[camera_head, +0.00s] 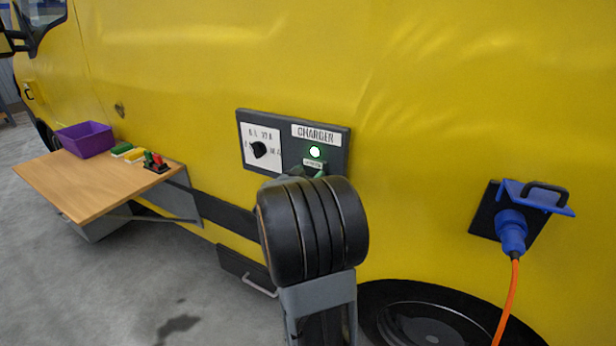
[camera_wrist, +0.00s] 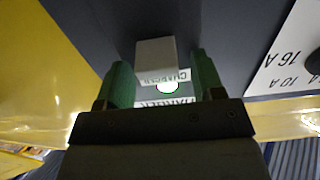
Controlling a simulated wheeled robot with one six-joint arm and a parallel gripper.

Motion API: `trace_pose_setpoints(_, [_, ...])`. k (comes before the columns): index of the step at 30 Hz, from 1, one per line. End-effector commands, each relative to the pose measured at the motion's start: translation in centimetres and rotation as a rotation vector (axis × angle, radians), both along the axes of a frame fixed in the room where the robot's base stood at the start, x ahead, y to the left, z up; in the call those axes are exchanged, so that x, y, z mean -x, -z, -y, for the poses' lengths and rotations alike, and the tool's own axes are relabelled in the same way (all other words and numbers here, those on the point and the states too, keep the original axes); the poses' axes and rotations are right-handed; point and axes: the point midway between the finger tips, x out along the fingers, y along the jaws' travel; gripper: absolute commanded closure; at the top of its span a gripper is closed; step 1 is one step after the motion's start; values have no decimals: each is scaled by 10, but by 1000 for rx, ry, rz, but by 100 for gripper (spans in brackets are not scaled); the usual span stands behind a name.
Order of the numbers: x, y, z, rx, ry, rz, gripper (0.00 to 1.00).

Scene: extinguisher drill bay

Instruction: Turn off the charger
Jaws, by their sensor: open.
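The charger panel (camera_head: 294,134) is a dark plate on the yellow van's side. Its right half bears a CHARGER label (camera_head: 316,134) and a lit green-white lamp (camera_head: 314,152), also visible in the wrist view (camera_wrist: 168,87). In the wrist view, which looks upside down, a light grey block (camera_wrist: 156,55), apparently the charger switch lever, sticks out between the green fingers of my gripper (camera_wrist: 160,76). The fingers are apart, with gaps on both sides of it. In the head view my wrist hides the lower part of the panel and most of my gripper.
A rotary dial (camera_head: 259,149) with amp markings is on the panel's left half. A blue plug (camera_head: 511,232) with an orange cable sits in a socket at right. A wooden shelf (camera_head: 85,190) at left carries a purple bin (camera_head: 86,139) and small coloured blocks.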

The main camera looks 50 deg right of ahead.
Motion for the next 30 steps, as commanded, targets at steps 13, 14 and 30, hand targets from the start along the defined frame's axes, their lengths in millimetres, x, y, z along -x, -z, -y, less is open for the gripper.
trace_pose_setpoints(13, [0,0,0,0,1,0,77])
trace_pose_setpoints(14, [0,0,0,0,1,0,79])
trace_pose_setpoints(30, [2,16,-5,214,2,54,88])
